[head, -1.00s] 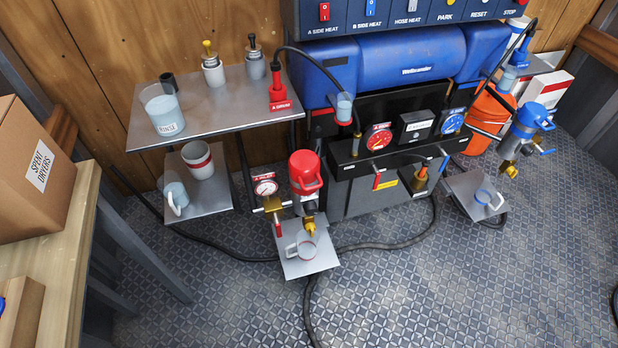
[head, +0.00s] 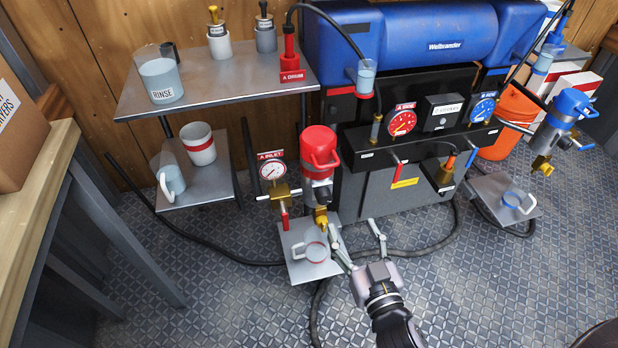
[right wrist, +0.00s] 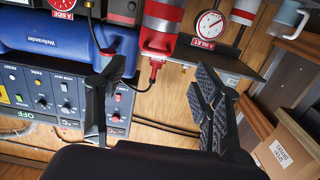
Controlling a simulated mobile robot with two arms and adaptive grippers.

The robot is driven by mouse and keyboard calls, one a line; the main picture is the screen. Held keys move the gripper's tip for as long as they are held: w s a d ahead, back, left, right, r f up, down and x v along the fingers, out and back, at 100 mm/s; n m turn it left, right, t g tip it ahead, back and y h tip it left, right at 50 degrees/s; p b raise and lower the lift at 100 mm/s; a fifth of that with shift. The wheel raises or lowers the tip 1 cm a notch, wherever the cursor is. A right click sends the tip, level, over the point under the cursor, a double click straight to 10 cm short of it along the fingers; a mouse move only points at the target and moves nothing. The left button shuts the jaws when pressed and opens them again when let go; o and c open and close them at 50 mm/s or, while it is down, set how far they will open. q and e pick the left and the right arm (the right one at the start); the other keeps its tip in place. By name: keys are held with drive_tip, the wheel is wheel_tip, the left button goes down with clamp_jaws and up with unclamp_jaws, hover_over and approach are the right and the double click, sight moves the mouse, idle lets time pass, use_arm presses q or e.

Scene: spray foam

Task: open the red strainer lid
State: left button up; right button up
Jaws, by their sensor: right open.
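The red strainer (head: 318,172) stands upright in the middle of the head view, its red lid (head: 320,145) on top with a loop handle on the lid's right side. A brass fitting (head: 321,217) hangs below it. My right gripper (head: 355,228) is open and empty, in front of and below the strainer, apart from it. My left gripper is not in view.
The A inlet gauge (head: 272,170) is close left of the strainer. A small tray (head: 305,270) with a cup sits below it. The black manifold (head: 365,157) with gauges is to the right. The blue strainer (head: 566,110) is far right. Floor in front is mostly clear.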

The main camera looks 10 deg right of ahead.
sight(330, 165)
drive_tip(key=shift+t, duration=0.3)
drive_tip(key=w, duration=0.5)
drive_tip(key=w+r, duration=0.1)
drive_tip(key=w, duration=0.5)
drive_tip(key=w+r, duration=0.1)
drive_tip(key=w, duration=0.5)
drive_tip(key=shift+a+r, duration=0.2)
drive_tip(key=shift+a, duration=0.15)
drive_tip(key=shift+w, duration=0.25)
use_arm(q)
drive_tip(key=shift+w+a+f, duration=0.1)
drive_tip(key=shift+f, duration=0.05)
use_arm(e)
drive_tip(key=shift+c, duration=0.5)
drive_tip(key=c, duration=1.3)
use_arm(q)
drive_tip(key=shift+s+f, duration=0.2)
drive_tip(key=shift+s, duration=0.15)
use_arm(e)
drive_tip(key=shift+w+d, duration=0.1)
